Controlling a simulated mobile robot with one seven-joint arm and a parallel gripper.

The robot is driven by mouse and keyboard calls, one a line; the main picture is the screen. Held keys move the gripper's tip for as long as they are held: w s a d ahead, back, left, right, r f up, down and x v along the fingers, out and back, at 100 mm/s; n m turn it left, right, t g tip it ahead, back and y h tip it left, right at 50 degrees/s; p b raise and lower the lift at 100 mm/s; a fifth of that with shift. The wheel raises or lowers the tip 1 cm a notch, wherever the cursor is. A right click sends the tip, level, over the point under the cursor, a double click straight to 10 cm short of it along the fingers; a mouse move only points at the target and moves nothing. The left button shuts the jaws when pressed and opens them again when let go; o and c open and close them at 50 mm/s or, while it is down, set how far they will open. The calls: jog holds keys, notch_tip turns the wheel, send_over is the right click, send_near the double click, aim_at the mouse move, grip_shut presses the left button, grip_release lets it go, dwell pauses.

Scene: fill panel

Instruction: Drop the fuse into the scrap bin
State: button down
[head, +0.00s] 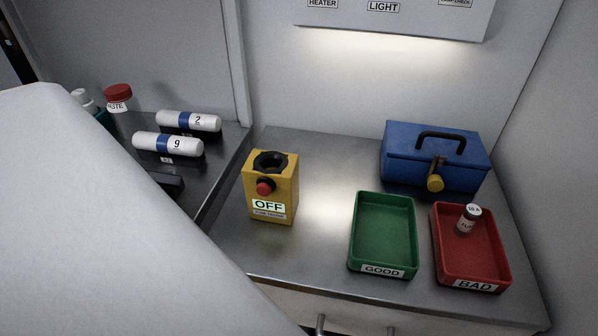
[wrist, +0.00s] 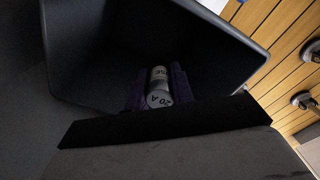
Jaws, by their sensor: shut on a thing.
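In the wrist view, my gripper (wrist: 158,88) is shut on a fuse (wrist: 158,98), a small pale cylinder with a grey band and "20 A" on its end. A dark finger stands on each side of it. Behind the held fuse is the open mouth of a dark grey bin (wrist: 225,35), which looks like the scrap bin. The fuse shows against the bin's dark inside; its depth relative to the rim is hard to tell. In the head view neither gripper nor bin shows, and my arm covers the lower left.
Another fuse (head: 468,219) stands in the red BAD tray (head: 490,268). Beside it are the green GOOD tray (head: 383,268), a yellow OFF tester box (head: 270,188) and a blue toolbox (head: 437,165). White cylinders (head: 168,145) lie on the left shelf. Wooden slats (wrist: 285,60) flank the bin.

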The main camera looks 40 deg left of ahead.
jog(key=shift+f, duration=0.4)
jog(key=c, duration=1.1)
grip_release()
jog(key=shift+r, duration=0.1)
notch_tip(320, 180, up, 7)
jog(key=shift+r+p, duration=0.2)
jog(key=shift+p, duration=0.2)
